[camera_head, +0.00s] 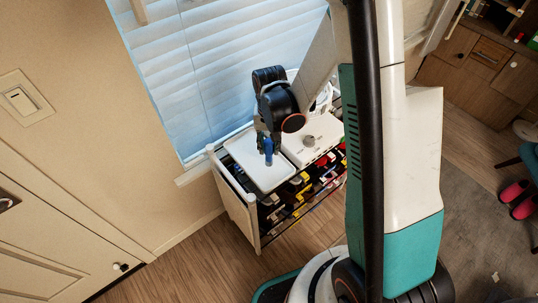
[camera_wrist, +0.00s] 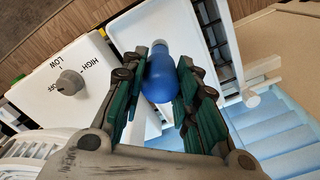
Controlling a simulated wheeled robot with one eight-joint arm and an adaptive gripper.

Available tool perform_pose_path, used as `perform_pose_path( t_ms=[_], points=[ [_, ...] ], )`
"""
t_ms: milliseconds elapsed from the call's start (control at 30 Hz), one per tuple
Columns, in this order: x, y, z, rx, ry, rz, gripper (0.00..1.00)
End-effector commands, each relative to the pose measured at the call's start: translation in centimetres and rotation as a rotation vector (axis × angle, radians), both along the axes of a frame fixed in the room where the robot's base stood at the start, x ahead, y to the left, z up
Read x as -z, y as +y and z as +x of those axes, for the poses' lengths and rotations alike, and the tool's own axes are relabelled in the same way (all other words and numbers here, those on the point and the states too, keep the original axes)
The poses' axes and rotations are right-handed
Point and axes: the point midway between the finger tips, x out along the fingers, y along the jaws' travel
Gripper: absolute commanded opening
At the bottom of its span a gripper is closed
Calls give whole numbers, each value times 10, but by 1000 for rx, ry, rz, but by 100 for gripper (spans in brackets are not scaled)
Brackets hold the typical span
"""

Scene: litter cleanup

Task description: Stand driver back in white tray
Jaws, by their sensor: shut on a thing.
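The driver (camera_head: 268,151) has a blue handle and is held by my gripper (camera_head: 266,140) over the white tray (camera_head: 257,172). In the wrist view the blue driver (camera_wrist: 160,78) sits between the two green-padded fingers of my gripper (camera_wrist: 161,85), which are shut on it. The white tray (camera_wrist: 134,33) shows below and behind the driver in that view. The driver points down toward the tray in the head view. Its lower end is hidden in the wrist view, and I cannot tell whether it touches the tray.
A white appliance with a grey knob (camera_wrist: 70,83) stands beside the tray on the same rack (camera_head: 234,199). Several colourful items fill the shelf below. A window with blinds (camera_head: 222,70) is behind. Wooden floor (camera_head: 185,262) is open at the front left.

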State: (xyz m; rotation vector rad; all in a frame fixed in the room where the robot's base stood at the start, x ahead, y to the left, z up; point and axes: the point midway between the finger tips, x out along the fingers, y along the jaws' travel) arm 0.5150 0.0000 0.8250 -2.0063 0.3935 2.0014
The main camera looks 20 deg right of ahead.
Motion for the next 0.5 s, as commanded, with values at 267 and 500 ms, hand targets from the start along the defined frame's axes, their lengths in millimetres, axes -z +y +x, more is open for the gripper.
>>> perform_pose_path(
  t_ms=[267, 500],
  points=[
    [24, 0, 0, 0, 0, 0, 0],
    [48, 0, 0, 0, 0, 0, 0]
  ],
)
